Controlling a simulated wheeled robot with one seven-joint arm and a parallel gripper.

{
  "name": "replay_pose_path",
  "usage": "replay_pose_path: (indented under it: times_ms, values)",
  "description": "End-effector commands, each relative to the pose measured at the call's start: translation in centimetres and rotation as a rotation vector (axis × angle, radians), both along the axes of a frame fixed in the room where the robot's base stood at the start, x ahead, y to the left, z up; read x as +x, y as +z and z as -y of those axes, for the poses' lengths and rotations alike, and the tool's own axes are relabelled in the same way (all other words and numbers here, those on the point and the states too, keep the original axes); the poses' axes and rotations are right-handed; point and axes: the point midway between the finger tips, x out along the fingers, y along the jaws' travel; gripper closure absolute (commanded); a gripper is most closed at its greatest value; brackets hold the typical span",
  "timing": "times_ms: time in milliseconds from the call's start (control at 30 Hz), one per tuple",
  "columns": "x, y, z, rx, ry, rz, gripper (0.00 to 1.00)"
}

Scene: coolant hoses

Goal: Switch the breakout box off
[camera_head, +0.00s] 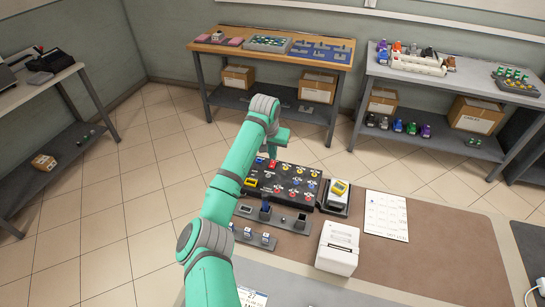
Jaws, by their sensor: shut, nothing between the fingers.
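A black panel with rows of coloured sockets (285,188), which looks like the breakout box, lies at the far edge of the near bench. Red, yellow, blue and white parts show on its top. A small red part (272,164) is near its far left corner. My gripper (273,157) is shut and empty, pointing down at this far left end, close to the red part. I cannot tell whether it touches. My green arm covers the panel's left edge, and the fingertips are small and partly hidden. The switch and its position cannot be made out.
Right of the panel are a dark device with a yellow part (339,191), a white printer-like box (338,248) and a white sheet (386,215). Small dark holders (265,212) stand in front of the panel. The brown mat (440,248) is clear at right.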

Motion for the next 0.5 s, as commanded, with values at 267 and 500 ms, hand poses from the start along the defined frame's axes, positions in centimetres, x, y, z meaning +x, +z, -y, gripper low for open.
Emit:
replay_pose_path:
  times_ms: [267, 500]
  values:
    - [-2.0, 5.5, -0.2, -0.001, -0.007, 0.005, 1.00]
    - [-3.8, 9.0, -1.2, -0.001, 0.000, 0.003, 1.00]
